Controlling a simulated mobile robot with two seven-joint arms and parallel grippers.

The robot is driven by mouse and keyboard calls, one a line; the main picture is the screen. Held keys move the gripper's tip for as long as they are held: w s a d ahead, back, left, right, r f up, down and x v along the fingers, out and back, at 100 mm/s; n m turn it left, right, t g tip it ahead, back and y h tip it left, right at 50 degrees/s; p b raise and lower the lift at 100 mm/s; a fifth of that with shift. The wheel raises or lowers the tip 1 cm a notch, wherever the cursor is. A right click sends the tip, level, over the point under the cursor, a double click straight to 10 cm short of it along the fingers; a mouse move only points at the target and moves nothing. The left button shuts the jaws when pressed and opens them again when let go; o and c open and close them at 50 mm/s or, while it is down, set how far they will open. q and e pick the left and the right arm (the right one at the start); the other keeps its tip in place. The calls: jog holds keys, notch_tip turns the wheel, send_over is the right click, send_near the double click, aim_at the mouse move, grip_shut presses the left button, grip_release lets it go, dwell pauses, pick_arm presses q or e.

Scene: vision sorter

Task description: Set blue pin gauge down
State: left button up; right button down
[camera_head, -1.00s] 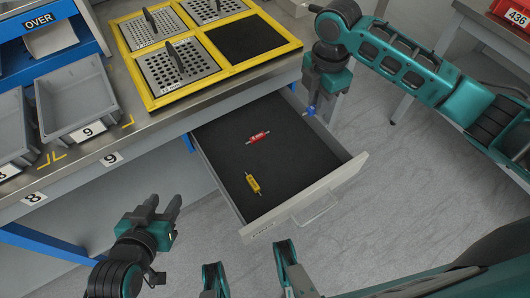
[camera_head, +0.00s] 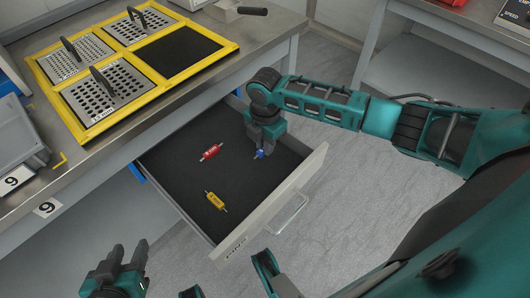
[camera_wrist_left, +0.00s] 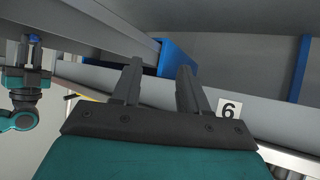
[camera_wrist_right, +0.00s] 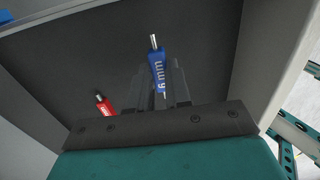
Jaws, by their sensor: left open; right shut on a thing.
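The blue pin gauge (camera_head: 260,154), marked 6 mm, is between the fingers of my right gripper (camera_head: 262,148), which is shut on it. In the right wrist view the blue gauge (camera_wrist_right: 158,68) shows upright in the picture between the fingertips, over the dark drawer floor. In the head view it is inside the open drawer (camera_head: 268,198), toward its right side; whether it touches the floor I cannot tell. My left gripper (camera_head: 130,262) is open and empty, in front of the bench, left of the drawer; its fingers (camera_wrist_left: 158,85) also show apart in the left wrist view.
A red pin gauge (camera_head: 211,152) and a yellow pin gauge (camera_head: 216,201) lie in the drawer, left of the blue one. The bench top carries a yellow frame (camera_head: 88,136) with several perforated plates and one dark empty square. Dark drawer floor is free between the gauges.

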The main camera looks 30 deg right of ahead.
notch_tip(320, 180, down, 3)
jog(key=shift+f+b, duration=0.1)
jog(key=shift+b, duration=0.45)
jog(key=shift+f, duration=0.3)
jog(key=shift+r, duration=0.1)
jog(key=c, duration=1.1)
grip_release()
pick_arm(q)
jog(key=shift+w+d+f, duration=0.15)
jog(key=shift+w+d, duration=0.1)
jog(key=shift+d, duration=0.05)
pick_arm(e)
jog(key=shift+o, duration=0.2)
